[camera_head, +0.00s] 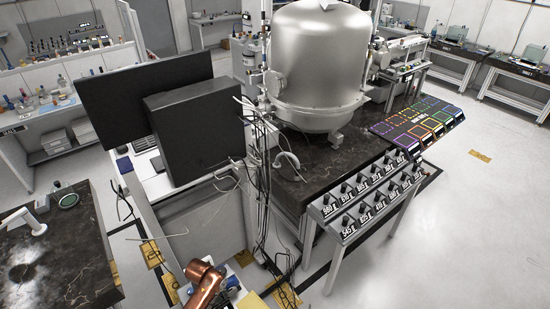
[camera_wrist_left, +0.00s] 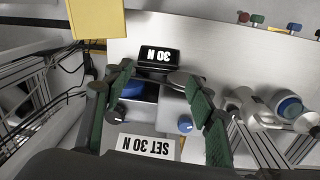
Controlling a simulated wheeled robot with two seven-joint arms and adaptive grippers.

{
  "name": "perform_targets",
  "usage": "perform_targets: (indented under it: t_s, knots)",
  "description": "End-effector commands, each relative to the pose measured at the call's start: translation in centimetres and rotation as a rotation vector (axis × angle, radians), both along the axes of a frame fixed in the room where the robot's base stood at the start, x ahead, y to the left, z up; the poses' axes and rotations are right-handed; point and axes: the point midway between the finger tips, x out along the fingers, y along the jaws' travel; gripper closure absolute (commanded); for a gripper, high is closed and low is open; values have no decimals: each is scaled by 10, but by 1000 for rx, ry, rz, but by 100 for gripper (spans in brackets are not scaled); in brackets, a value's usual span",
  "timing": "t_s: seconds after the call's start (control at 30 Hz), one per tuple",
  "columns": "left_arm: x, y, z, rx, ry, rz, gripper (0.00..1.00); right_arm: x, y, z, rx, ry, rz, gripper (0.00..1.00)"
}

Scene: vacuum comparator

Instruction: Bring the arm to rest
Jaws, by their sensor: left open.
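My left gripper (camera_wrist_left: 160,92) is open in the left wrist view, its two green-padded fingers well apart. Between and beyond the fingers is a small device with a black display (camera_wrist_left: 159,60) reading "30 N", upside down in this view. It has a blue knob (camera_wrist_left: 185,124), and a white label (camera_wrist_left: 146,147) reading "SET 30 N" lies nearer. Nothing is visibly clamped between the pads; whether the fingers touch the device I cannot tell. The left gripper's fingers do not show in the head view. My right gripper is in neither view.
A steel bell-shaped vessel (camera_head: 316,62) stands on a dark stone bench, with a monitor (camera_head: 134,103) to its left. Racks of numbered weights (camera_head: 371,192) line its front. Cables (camera_head: 262,190) hang by the bench. A yellow block (camera_wrist_left: 97,18) is near the left gripper. Floor (camera_head: 468,230) is clear at right.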

Motion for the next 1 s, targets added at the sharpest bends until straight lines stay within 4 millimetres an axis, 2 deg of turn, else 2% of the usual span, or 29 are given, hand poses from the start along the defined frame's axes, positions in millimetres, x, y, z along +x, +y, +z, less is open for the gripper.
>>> perform_targets:
  t_s: [0.17, 0.33, 0.5, 0.6, 0.8, 1.0]
  knots:
    - [-36, -5, 2, -27, -40, -97, 49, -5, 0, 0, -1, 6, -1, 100]
    - [-82, 0, 16, -37, -108, -213, 49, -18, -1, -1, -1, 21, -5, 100]
    - [-141, 25, 48, 3, -195, -331, 49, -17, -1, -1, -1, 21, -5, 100]
    - [-165, 41, 66, 38, -226, -375, 49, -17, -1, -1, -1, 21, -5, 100]
    - [-204, 68, 97, 108, -259, -433, 49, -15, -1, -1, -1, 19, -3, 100]
    - [-234, 90, 122, 171, -270, -470, 49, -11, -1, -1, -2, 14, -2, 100]
